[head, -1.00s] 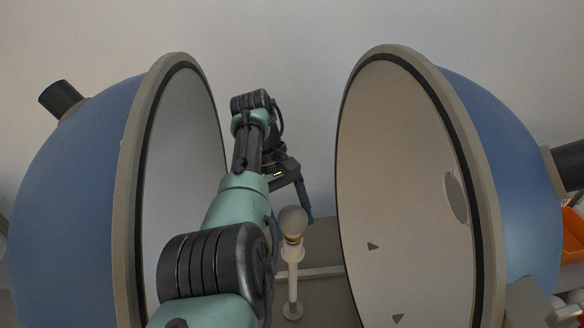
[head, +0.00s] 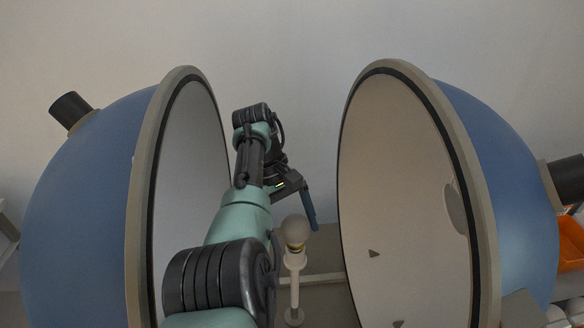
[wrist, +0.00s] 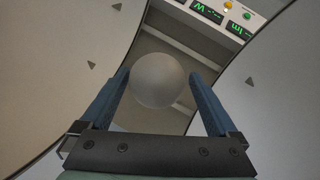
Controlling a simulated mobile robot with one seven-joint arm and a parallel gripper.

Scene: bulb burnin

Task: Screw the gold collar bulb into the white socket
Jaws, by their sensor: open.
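The bulb has a frosted round globe (head: 296,228) and a thin gold collar (head: 295,247). It stands upright at the top of the white socket (head: 295,261), which sits on a slim white post between two dome halves. How deep the collar sits in the socket is hard to tell. My gripper (wrist: 158,82) is open, its two blue fingers spread on either side of the globe in the wrist view. The globe hides the collar and socket in the wrist view.
A blue dome half (head: 90,210) stands close on the left, and another (head: 490,160) on the right, pale inside. Room between them is narrow. A panel with green displays (wrist: 205,8) shows in the wrist view. An orange bin (head: 572,245) is at far right.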

